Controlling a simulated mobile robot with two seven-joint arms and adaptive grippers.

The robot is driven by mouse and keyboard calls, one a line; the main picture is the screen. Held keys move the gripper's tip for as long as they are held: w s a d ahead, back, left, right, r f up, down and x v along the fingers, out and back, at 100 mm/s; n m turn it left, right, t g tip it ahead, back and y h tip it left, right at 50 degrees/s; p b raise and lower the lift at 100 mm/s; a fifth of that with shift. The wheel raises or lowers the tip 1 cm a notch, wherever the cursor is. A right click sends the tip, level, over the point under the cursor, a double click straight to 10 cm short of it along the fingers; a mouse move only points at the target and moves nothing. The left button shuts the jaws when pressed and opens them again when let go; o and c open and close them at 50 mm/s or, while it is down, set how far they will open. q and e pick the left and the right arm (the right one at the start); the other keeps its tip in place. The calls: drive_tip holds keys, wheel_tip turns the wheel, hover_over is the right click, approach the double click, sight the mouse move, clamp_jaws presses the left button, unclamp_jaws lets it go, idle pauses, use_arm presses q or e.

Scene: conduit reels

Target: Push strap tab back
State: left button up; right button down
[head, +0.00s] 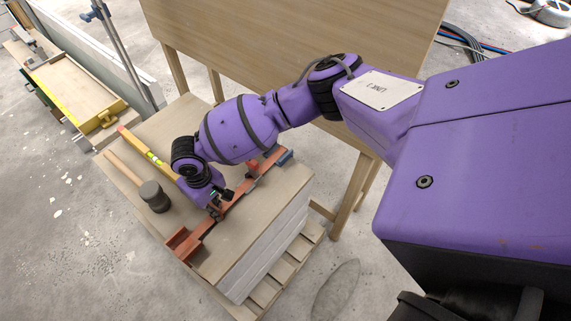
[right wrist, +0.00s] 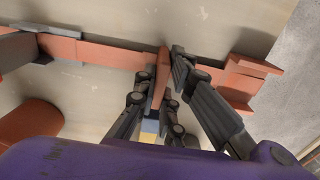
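My right gripper (head: 214,205) is down at the strap. In the wrist view its dark fingers (right wrist: 165,75) stand close on either side of the tab. Whether they touch or press on it cannot be told. In the head view the tab cannot be made out at the gripper. My left gripper is in neither view.
A dark-headed mallet (head: 154,196) and a yellow level (head: 155,158) lie left of the strap. The strap's near end has an orange bracket (head: 183,244). A wooden panel (head: 300,35) rises behind the stack (head: 255,260).

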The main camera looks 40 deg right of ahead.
drive_tip(key=shift+w, duration=0.1)
drive_tip(key=d, duration=0.2)
drive_tip(key=w+d+p, duration=0.1)
drive_tip(key=d, duration=0.4)
drive_tip(key=shift+w+d+r, duration=0.15)
drive_tip(key=shift+w+d, duration=0.05)
drive_tip(key=shift+w, duration=0.05)
drive_tip(key=shift+w+d+p, duration=0.1)
drive_tip(key=shift+d+p, duration=0.2)
drive_tip(key=shift+d, duration=0.1)
drive_tip(key=c, duration=1.8)
unclamp_jaws()
drive_tip(key=shift+c, duration=0.2)
drive_tip(key=shift+r, duration=0.1)
wheel_tip(320, 180, up, 12)
